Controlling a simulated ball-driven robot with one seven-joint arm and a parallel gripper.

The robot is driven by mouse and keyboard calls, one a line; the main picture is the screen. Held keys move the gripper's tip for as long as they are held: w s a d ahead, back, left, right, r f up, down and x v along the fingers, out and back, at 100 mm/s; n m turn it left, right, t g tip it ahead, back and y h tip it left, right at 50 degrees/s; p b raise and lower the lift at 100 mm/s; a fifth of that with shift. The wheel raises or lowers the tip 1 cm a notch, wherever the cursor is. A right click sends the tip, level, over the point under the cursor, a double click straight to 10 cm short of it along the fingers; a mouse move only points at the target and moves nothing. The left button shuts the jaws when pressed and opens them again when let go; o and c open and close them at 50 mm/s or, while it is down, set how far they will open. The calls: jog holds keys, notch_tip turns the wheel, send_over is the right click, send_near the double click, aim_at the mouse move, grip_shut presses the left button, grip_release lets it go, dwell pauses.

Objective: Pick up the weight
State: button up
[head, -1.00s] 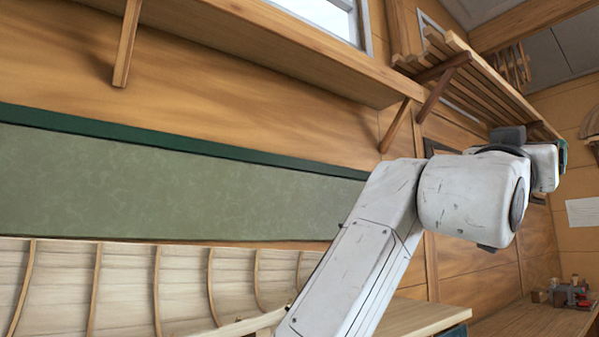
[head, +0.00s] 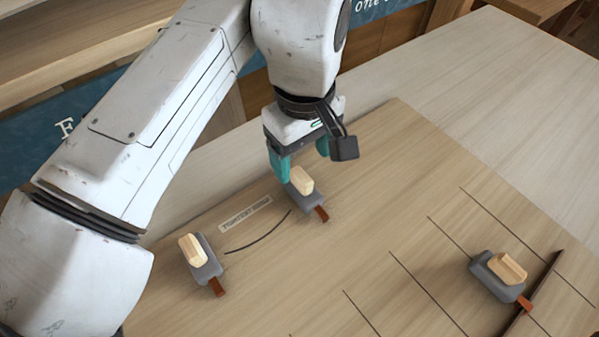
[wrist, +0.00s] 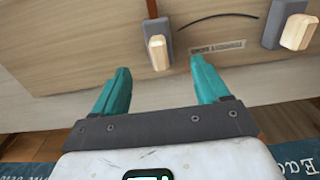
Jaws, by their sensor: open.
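Three grey weights with pale wooden handles and reddish-brown tabs lie on the wooden board. The middle weight (head: 308,203) is just below my gripper (head: 302,163). The second weight (head: 206,262) is at the lower left, and the third weight (head: 492,280) is at the right. My gripper has teal fingers, open and empty. In the wrist view, the near end of a weight's handle (wrist: 158,54) shows between and beyond the fingertips (wrist: 160,68). I cannot tell whether a finger touches it. Another weight (wrist: 285,27) shows at the upper right there.
The board (head: 400,150) has a curved dark line, a small printed label (head: 246,213) and several straight dark lines. A thin dark strip (head: 535,290) lies by the right weight. The board between the middle and right weights is mostly free.

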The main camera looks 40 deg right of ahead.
aim_at(303, 177)
notch_tip(303, 177, down, 9)
jog(key=shift+w+d+p, duration=0.1)
jog(key=shift+p, duration=0.4)
grip_shut()
dwell(0.6)
jog(key=shift+r, duration=0.1)
